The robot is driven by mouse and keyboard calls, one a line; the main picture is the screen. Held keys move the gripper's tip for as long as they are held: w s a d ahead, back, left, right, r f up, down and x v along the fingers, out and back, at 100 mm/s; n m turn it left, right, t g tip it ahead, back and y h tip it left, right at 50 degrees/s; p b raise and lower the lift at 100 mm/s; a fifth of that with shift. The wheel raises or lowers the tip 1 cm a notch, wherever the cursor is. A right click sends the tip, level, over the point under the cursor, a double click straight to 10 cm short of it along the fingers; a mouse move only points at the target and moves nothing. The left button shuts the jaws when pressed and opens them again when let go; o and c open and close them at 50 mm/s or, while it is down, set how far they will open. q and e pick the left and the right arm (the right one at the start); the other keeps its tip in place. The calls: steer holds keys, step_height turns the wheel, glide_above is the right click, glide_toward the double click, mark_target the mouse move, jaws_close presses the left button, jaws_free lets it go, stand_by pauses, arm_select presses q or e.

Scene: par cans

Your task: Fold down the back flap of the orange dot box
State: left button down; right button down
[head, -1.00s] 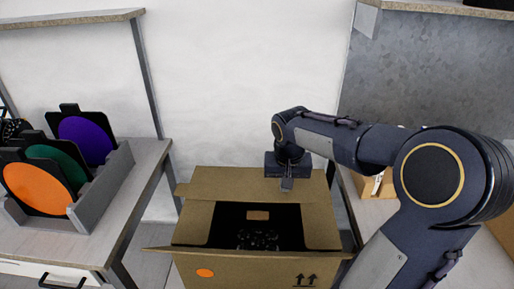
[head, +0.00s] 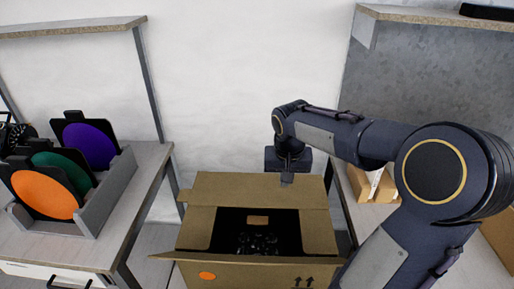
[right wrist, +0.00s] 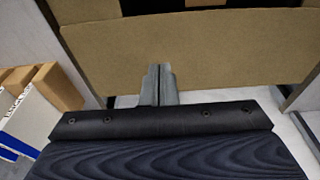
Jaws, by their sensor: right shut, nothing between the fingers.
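The open cardboard box (head: 240,273) has an orange dot (head: 207,276) on its front wall, with a dark object (head: 258,243) inside. Its back flap (head: 250,190) spreads outward at the far side and is not folded over the opening. My right gripper (head: 287,178) is shut and empty, its fingertips overlapping the flap's far edge. In the right wrist view the fingertips (right wrist: 158,70) lie in front of the broad flap (right wrist: 215,55); I cannot tell whether they touch it. My left gripper is out of view.
On the left, a table (head: 115,235) bears a grey rack (head: 112,195) with orange, green and purple discs. On the right, a small open carton (head: 375,184) sits on a table behind my right arm. A white wall stands behind the box.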

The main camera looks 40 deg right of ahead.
step_height(320, 180, up, 8)
steer(key=p, duration=0.6)
steer(key=shift+f, duration=0.1)
